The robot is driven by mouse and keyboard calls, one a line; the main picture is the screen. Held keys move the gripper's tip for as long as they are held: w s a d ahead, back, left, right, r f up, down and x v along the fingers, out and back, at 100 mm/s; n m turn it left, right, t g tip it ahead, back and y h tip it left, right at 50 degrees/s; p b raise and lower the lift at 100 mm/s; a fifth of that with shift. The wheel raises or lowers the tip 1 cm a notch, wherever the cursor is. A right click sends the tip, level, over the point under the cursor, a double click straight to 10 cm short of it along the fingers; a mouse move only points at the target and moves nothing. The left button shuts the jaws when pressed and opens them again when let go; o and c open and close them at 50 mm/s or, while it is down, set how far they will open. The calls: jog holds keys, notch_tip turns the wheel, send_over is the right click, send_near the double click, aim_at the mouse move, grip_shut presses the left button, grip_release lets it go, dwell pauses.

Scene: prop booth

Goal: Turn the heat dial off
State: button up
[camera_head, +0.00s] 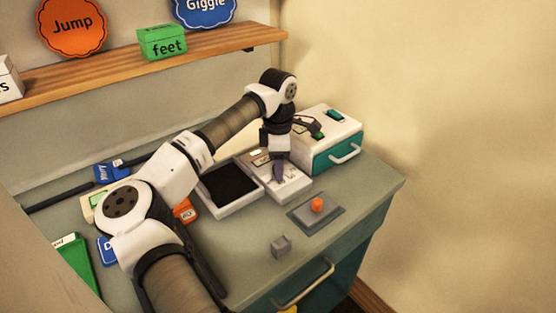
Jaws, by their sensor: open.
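My gripper (278,170) points down over a small white panel (292,188) in the middle of the counter. Its fingertips are dark and small in the picture, and the jaws are open with nothing seen between them. The panel has small markings or controls on its top, and my gripper covers part of it. I cannot make out a heat dial for sure; it may be hidden behind the fingers. I cannot tell whether the fingertips touch the panel. An orange round knob or button (317,205) stands on a grey plate (332,216) to the right, apart from my gripper.
A teal and white box (322,158) with a handle and green switch stands behind right. A black-filled white tray (232,212) lies left of the panel. A small grey block (281,245) sits near the front. A wooden shelf (140,67) runs above. The counter's right end is clear.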

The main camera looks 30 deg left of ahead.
jog(key=shift+f, duration=0.1)
jog(key=c, duration=1)
jog(key=m+b, duration=0.2)
jog(key=m, duration=0.2)
jog(key=shift+m, duration=0.4)
jog(key=m+b, duration=0.1)
jog(key=m, duration=0.9)
jog(key=shift+m, duration=0.4)
jog(key=m, duration=0.4)
jog(key=shift+m, duration=0.3)
